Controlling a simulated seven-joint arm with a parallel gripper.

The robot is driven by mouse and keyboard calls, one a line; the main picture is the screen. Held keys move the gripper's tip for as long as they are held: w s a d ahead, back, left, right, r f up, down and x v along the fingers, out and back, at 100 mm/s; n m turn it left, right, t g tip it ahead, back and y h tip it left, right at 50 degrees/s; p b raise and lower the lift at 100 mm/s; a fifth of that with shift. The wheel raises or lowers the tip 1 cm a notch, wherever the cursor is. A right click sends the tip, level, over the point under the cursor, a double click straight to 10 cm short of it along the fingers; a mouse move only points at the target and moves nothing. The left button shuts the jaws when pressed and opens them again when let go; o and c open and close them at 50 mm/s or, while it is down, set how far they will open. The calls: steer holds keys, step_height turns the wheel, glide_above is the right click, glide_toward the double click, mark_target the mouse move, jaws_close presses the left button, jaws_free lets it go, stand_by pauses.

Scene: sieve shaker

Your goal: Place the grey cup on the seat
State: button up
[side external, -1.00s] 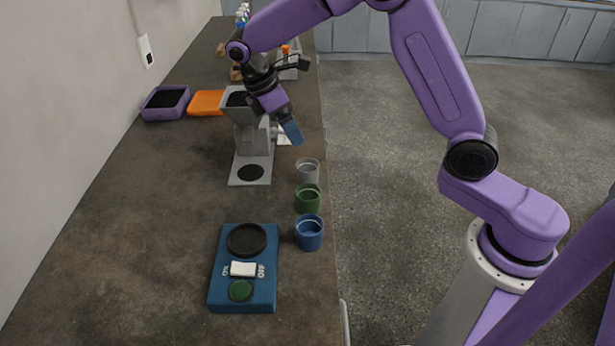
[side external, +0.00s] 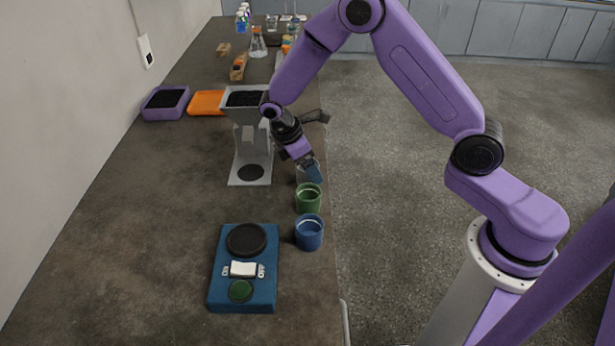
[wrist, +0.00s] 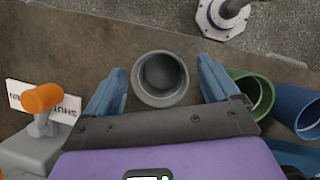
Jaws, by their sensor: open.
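The grey cup (wrist: 160,78) stands upright between the two blue fingers of my gripper (wrist: 162,90) in the wrist view. The fingers are open, with a gap to the cup on each side. Two round black pads could be the seat: one on the blue shaker box (side external: 228,290), a black disc (side external: 246,240), and one on the base of the grey hopper stand, a black circle (side external: 250,172). Both are bare.
A green cup (side external: 308,198) and a blue cup (side external: 309,232) stand close in front of the grey cup. The grey hopper stand (side external: 250,140) is left of my gripper. An orange lever (wrist: 42,97) shows at left in the wrist view.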

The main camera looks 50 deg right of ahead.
steer(key=shift+x, duration=1.3)
steer(key=c, duration=1.2)
steer(key=shift+o, duration=0.2)
steer(key=shift+r, duration=0.1)
steer(key=shift+w+r, duration=0.1)
steer(key=shift+r, duration=0.4)
step_height(320, 180, up, 2)
steer(key=shift+r, duration=0.2)
steer(key=s+r, duration=0.9)
steer(key=s, duration=0.5)
steer(key=w+d+f+m+g+y, duration=0.2)
steer(key=w+f+m+y, duration=0.2)
steer(key=m, duration=0.9)
steer(key=shift+w+d+f+m+g, duration=0.3)
steer(key=shift+w+f+g, duration=0.1)
steer(key=shift+w+f, duration=0.2)
